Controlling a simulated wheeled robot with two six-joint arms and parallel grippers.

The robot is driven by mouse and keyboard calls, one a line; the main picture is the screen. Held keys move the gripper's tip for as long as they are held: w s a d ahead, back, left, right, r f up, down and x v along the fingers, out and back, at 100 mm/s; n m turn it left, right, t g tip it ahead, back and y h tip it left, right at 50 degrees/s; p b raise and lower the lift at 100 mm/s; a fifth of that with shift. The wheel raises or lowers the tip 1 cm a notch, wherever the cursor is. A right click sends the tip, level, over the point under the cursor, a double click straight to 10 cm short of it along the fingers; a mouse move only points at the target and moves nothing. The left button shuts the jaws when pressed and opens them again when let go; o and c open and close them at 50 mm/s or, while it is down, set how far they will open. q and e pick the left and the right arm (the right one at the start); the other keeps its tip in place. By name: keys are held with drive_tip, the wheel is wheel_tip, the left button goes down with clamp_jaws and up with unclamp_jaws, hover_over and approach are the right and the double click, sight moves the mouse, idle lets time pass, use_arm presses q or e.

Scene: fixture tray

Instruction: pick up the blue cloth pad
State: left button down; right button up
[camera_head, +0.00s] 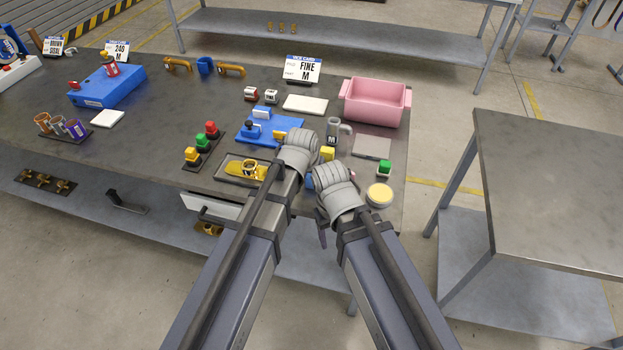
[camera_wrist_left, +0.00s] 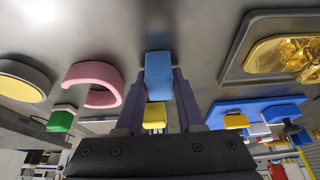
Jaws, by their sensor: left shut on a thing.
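The blue cloth pad (camera_wrist_left: 158,68) is a small blue block shape in the left wrist view, between the two dark purple fingers of my left gripper (camera_wrist_left: 159,84). The fingers are shut on it. Grey table surface shows close around the pad; I cannot tell whether it touches the table. In the head view a bit of blue, apparently the pad (camera_head: 309,182), shows between my two wrists; the left fingers are hidden there. My right gripper (camera_head: 322,237) is mostly hidden below its wrist near the table's front edge, and only a bit of dark purple shows.
A tray with a gold part (camera_head: 232,170) lies left of my left wrist. A yellow block (camera_head: 327,153), green block (camera_head: 384,167) and round yellow-topped tin (camera_head: 380,193) are nearby. A pink C-shaped thing (camera_wrist_left: 70,74) lies beside the pad. A pink bin (camera_head: 375,112) stands behind.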

use_arm(q)
drive_tip(key=shift+r, duration=0.1)
wheel_tip(320, 180, up, 10)
drive_tip(key=p, duration=1)
drive_tip(key=c, duration=1.1)
unclamp_jaws()
clamp_jaws()
drive_tip(key=shift+a, duration=0.1)
